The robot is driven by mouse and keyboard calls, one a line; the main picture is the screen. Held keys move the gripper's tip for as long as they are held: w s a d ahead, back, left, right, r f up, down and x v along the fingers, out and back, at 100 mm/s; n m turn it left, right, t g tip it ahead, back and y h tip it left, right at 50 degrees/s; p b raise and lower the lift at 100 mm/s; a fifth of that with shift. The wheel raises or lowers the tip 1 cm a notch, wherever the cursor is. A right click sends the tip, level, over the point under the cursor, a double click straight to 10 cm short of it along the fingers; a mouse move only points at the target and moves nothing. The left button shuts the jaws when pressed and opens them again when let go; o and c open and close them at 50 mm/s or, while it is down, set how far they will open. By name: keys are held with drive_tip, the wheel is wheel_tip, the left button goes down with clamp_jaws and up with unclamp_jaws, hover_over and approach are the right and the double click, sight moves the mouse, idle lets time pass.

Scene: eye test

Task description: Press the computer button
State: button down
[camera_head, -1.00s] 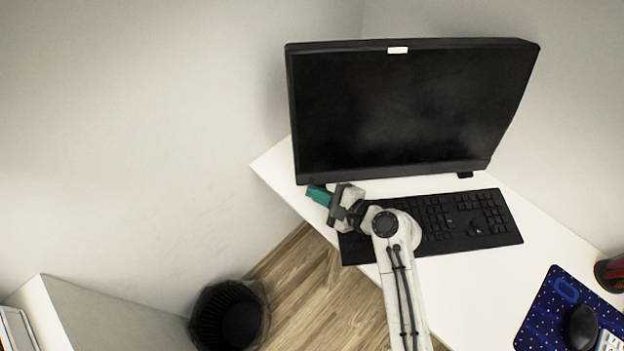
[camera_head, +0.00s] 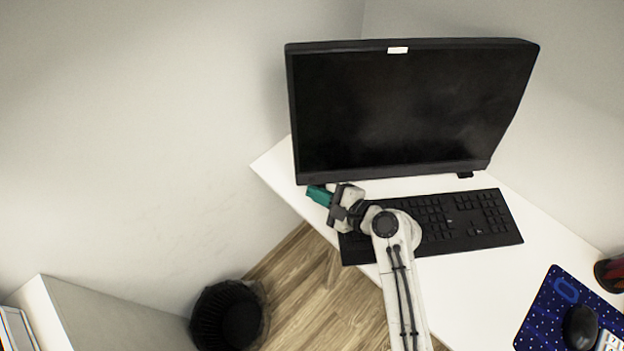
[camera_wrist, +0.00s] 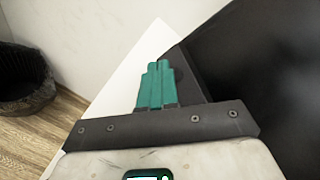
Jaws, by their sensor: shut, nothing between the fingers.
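The computer (camera_head: 410,110) is a black all-in-one screen standing on the white desk, its display dark. Its lower left corner is by my gripper (camera_head: 308,190), whose teal fingers are shut and empty. In the wrist view the fingers (camera_wrist: 157,66) lie over the white desk beside the dark edge of the computer (camera_wrist: 255,60). I cannot tell whether the fingertips touch it. I cannot make out a button in either view; the fingers may hide it.
A black keyboard (camera_head: 465,220) lies under my arm on the white desk (camera_head: 480,290). A blue mouse pad (camera_head: 545,315) with a black mouse (camera_head: 580,326) is at the right. A black bin (camera_head: 228,315) stands on the floor at the left.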

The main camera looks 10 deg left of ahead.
drive_tip(key=shift+w, duration=0.2)
idle(0.3)
drive_tip(key=shift+w+a, duration=0.1)
drive_tip(key=shift+w, duration=0.15)
drive_tip(key=shift+w+a+f, duration=0.1)
drive_tip(key=shift+w+f, duration=0.05)
drive_tip(key=shift+w, duration=0.2)
idle(0.8)
drive_tip(key=shift+s, duration=0.1)
drive_tip(key=shift+s+d+r+p, duration=0.2)
drive_tip(key=shift+s+p, duration=0.4)
drive_tip(key=shift+s, duration=0.1)
drive_tip(key=shift+s+d+r+p, duration=0.15)
drive_tip(key=shift+s+r+p, duration=0.1)
drive_tip(key=shift+s+p, duration=0.45)
drive_tip(key=shift+s+d+r+p, duration=0.2)
drive_tip(key=shift+s+p, duration=0.35)
drive_tip(key=shift+s, duration=0.3)
drive_tip(key=shift+s+d+r+p, duration=0.15)
drive_tip(key=shift+s+p, duration=0.4)
drive_tip(key=shift+s, duration=0.3)
drive_tip(key=shift+f, duration=0.1)
